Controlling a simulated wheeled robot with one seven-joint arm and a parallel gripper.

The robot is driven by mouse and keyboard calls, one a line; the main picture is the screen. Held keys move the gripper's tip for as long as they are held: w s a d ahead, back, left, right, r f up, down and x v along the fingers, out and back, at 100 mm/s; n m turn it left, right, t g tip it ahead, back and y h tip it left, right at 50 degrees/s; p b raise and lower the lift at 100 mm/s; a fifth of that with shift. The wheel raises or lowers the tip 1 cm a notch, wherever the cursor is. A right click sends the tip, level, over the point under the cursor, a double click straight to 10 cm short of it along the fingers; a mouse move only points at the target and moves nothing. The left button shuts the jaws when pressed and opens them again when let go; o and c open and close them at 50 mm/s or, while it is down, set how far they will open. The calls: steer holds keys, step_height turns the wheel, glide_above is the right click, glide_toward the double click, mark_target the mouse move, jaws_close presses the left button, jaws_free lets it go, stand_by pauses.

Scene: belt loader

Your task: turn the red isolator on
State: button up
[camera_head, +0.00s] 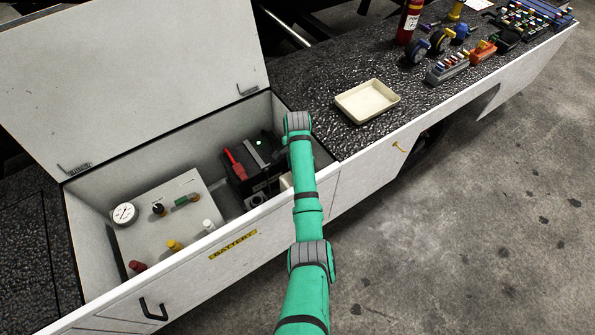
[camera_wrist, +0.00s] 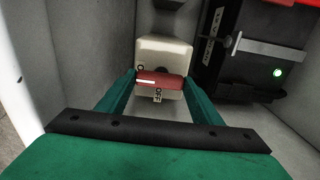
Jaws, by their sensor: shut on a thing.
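The red isolator handle (camera_wrist: 160,80) sits on the front of a cream box (camera_wrist: 164,52) in the wrist view. It lies crosswise, slightly tilted, with a white mark at its left end. An "OFF" label shows just below it, and part of another label shows at its upper left. My gripper (camera_wrist: 159,84) has its two green fingers shut on the handle's ends. In the head view the cream box (camera_head: 286,182) shows only in part beside my arm; the handle is hidden there.
The box is in a narrow corner of the open battery compartment (camera_head: 160,263). A black battery (camera_wrist: 248,65) with a green light stands close on the right. A grey panel (camera_head: 165,215) with gauge and knobs fills the left. The lid (camera_head: 130,75) is up.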

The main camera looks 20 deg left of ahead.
steer(key=shift+r, duration=0.1)
steer(key=o, duration=1.1)
steer(key=shift+c, duration=0.2)
step_height(320, 180, up, 8)
steer(key=shift+w+r, duration=0.1)
steer(key=shift+r, duration=0.1)
step_height(320, 180, up, 2)
steer(key=shift+w+a+r, duration=0.1)
steer(key=shift+r, duration=0.05)
